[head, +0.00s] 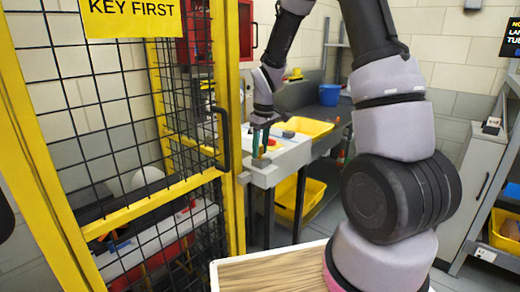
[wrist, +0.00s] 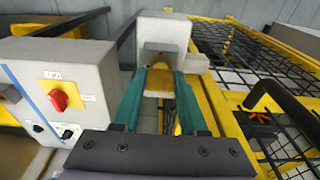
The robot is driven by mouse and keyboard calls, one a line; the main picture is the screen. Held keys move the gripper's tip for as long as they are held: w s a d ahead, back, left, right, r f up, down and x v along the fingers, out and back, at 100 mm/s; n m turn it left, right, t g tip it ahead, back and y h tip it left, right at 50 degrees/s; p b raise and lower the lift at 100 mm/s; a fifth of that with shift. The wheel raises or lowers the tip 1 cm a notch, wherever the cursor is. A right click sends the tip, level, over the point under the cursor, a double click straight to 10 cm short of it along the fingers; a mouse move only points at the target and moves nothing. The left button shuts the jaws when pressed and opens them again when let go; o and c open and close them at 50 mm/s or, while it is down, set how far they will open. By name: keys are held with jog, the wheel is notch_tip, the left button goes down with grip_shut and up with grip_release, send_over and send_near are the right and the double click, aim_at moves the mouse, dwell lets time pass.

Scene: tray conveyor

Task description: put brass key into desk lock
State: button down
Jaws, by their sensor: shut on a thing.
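My gripper (head: 260,150) is at the near corner of the grey control desk (head: 289,157), its teal fingers pointing down. In the wrist view the two teal fingers (wrist: 160,88) are shut on the brass key (wrist: 158,80), whose yellow-brown head shows between them. A pale grey lock housing (wrist: 164,30) with a recessed opening lies just beyond the fingertips. The key's far end is at or close to that opening; I cannot tell whether it is inside. The key is too small to make out in the head view.
A red knob on a yellow plate (wrist: 58,98) sits on the desk panel beside my gripper. A yellow-framed mesh gate (head: 231,120) with a black handle stands close on the left in the head view. A yellow tray (head: 303,127) lies behind, and a yellow bin (head: 300,198) stands below.

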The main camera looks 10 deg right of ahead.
jog(key=shift+r, duration=0.15)
jog(key=shift+a+r, duration=0.1)
jog(key=shift+r, duration=1.5)
jog(key=shift+r, duration=0.15)
jog(key=shift+r, duration=1.9)
jog(key=shift+w, duration=0.1)
